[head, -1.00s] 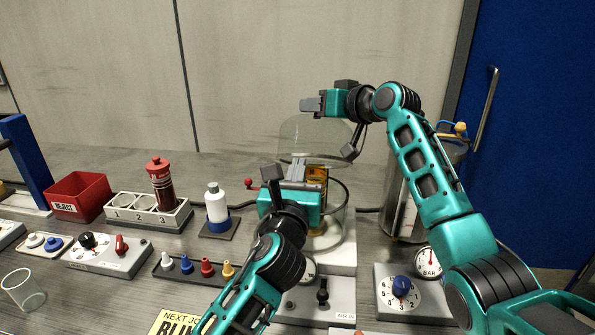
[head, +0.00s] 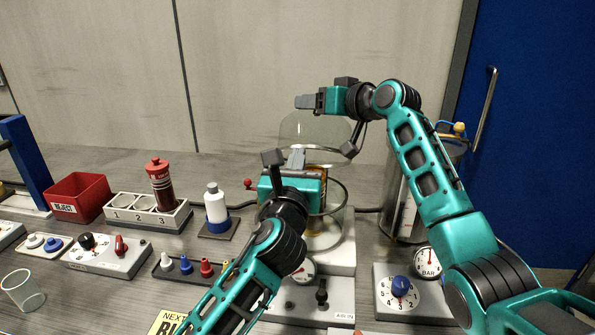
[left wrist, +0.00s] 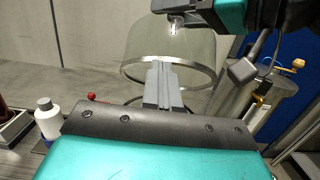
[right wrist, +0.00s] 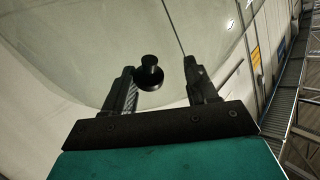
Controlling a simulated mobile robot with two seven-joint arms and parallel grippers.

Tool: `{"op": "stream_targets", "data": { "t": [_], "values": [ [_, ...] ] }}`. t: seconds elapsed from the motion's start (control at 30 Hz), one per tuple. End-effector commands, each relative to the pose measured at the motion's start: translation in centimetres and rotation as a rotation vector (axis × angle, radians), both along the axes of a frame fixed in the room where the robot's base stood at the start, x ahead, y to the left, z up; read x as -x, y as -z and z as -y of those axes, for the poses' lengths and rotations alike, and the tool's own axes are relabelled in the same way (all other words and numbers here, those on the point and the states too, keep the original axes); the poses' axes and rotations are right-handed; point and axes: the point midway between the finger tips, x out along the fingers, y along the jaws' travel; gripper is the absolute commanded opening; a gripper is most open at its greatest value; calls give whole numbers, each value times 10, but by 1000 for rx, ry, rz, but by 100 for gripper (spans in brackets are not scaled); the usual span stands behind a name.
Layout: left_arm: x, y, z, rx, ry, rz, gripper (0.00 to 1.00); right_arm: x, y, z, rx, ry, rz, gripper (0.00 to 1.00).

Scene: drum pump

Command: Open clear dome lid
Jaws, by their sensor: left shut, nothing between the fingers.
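The clear dome lid (head: 312,128) is raised and tilted above its base ring (head: 342,198). Its metal rim (left wrist: 188,73) shows in the left wrist view. My left gripper (head: 296,158) is shut and empty. Its fingertips (left wrist: 164,66) overlap the near rim in the left wrist view; contact is unclear. My right gripper (head: 306,102) is above the dome. Its fingers (right wrist: 163,85) are apart, with the dome's black knob (right wrist: 150,72) showing between them, not clamped. An amber object (head: 317,172) is under the dome, partly hidden by my left gripper.
A white bottle (head: 216,207), a numbered rack (head: 148,217) and a red reject bin (head: 80,197) stand left. A dial box (head: 400,292) and a metal cylinder (head: 402,207) stand right. A clear cup (head: 22,290) is at front left.

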Motion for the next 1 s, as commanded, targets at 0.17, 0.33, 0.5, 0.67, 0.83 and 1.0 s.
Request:
{"op": "stream_targets", "data": {
  "t": [0.17, 0.33, 0.5, 0.67, 0.83, 1.0],
  "values": [
    [1, -5, 1, 4, 4, 11, 0, 3, 5, -3, 1, -8, -12, 54],
    [1, -5, 1, 4, 4, 11, 0, 12, 3, 7, 3, -5, -11, 54],
    [1, -4, 1, 3, 3, 9, 0, 32, -6, 23, 2, -2, -6, 54],
    [1, -2, 1, 3, 3, 6, 0, 54, -14, 41, 1, 0, -3, 54],
    [1, -1, 1, 1, 3, 3, 0, 76, -23, 56, 2, 0, 0, 54],
    [1, 0, 1, 1, 3, 1, 0, 89, -28, 67, 0, 1, -1, 54]
  ]
}}
